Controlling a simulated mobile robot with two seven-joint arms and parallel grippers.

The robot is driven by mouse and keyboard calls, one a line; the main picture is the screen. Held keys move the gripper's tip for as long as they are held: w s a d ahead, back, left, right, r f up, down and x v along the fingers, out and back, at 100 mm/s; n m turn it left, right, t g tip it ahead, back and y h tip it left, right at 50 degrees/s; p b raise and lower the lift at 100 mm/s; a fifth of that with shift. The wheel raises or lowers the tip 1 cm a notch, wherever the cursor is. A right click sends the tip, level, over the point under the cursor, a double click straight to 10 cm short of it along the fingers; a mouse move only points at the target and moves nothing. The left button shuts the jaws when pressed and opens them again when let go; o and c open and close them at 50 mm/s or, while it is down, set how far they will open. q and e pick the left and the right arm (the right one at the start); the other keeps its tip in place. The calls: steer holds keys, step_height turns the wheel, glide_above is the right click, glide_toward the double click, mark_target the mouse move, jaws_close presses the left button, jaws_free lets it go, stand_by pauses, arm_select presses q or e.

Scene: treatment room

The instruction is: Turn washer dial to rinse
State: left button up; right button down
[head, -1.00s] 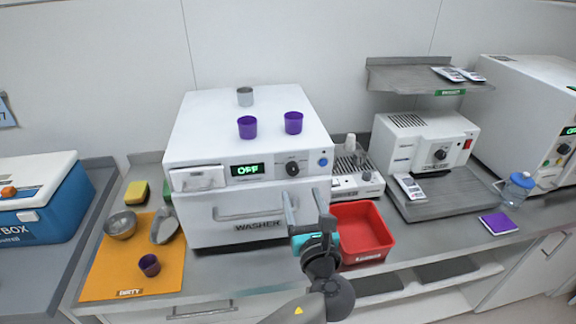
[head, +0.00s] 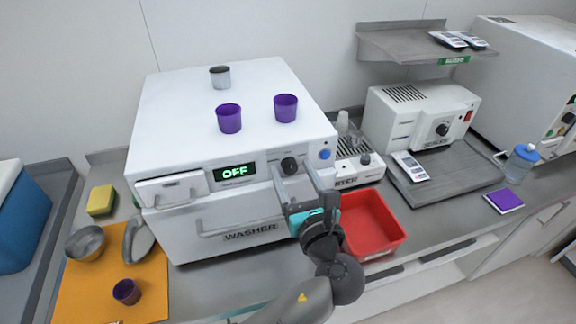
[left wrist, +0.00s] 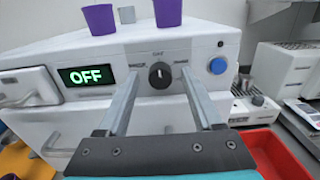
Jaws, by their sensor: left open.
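The white washer (head: 182,98) stands on the counter, with a green-lit display (head: 235,172) reading OFF. Its black round dial (head: 289,165) is on the front panel right of the display. In the left wrist view the dial (left wrist: 160,76) shows between the two fingers, its pale mark pointing up; the small labels around it are not legible. My left gripper (head: 294,169) is open and empty in front of the dial, its fingers pointing at the panel on either side of it. I see no finger touching the dial. My right gripper is not in view.
A blue button (head: 325,154) sits right of the dial. Two purple cups (head: 229,118) and a grey cup (head: 220,77) stand on the washer. A red bin (head: 372,224) is right of my gripper. An orange mat (head: 85,290) with dishes lies at left.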

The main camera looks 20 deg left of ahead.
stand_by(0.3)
arm_select(q)
jaws_close()
stand_by(0.4)
